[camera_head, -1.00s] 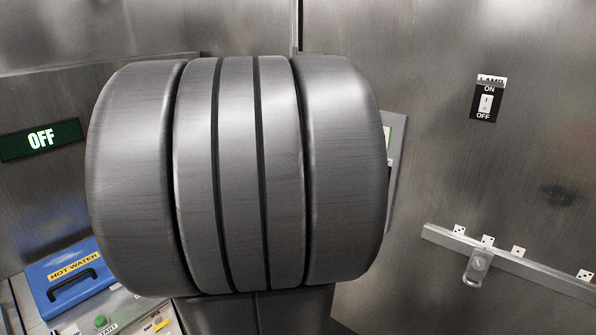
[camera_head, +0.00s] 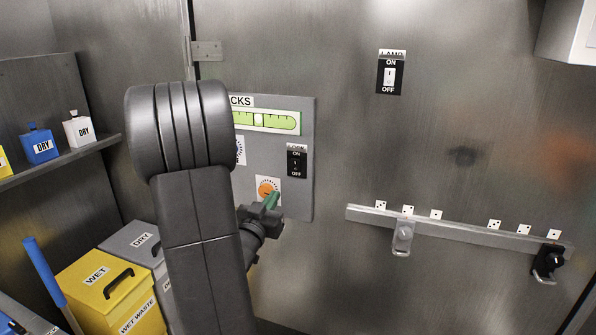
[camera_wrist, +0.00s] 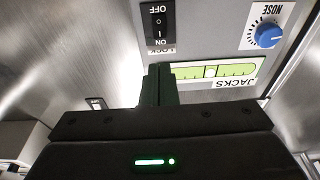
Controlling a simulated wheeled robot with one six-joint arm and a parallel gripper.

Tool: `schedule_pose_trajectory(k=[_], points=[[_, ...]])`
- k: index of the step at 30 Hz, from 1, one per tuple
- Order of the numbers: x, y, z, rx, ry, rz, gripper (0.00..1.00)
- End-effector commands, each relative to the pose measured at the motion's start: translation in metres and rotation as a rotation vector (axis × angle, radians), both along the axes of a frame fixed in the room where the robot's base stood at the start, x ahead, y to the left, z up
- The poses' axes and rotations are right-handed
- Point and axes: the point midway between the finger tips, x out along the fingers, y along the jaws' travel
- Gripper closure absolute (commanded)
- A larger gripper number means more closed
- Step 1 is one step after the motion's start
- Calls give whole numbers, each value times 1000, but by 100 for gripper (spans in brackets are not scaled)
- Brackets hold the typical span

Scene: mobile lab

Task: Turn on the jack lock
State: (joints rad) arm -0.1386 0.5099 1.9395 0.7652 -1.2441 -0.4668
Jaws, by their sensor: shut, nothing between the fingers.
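The grey JACKS panel (camera_head: 305,110) is on the metal wall, with a green level strip. Its black LOCK rocker switch (camera_head: 297,162), marked ON above and OFF below, is at the panel's right. Whether it is on or off is unclear. In the wrist view the panel appears upside down, with the lock switch (camera_wrist: 158,28) just beyond the fingers. My gripper (camera_head: 273,200) is shut and empty, below the switch in the head view, beside the orange dial (camera_head: 266,188). Its dark green fingers (camera_wrist: 158,76) point at the panel; contact cannot be told.
A LAMP switch (camera_head: 390,75) is higher on the wall, right of the panel. A metal rail (camera_head: 460,231) with dice-marked tags and hooks runs below it. A blue NOSE dial (camera_wrist: 268,36) shows in the wrist view. Yellow WET (camera_head: 95,285) and grey DRY bins stand at lower left.

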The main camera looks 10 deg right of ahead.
Motion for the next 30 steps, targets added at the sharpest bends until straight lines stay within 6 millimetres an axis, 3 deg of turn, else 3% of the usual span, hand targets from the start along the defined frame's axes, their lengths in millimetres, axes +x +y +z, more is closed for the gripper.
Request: schedule_pose_trajectory(k=[14,30], points=[[8,-6,4,-2,-2,-3,100],[93,-63,26,-1,-1,-3,100]])
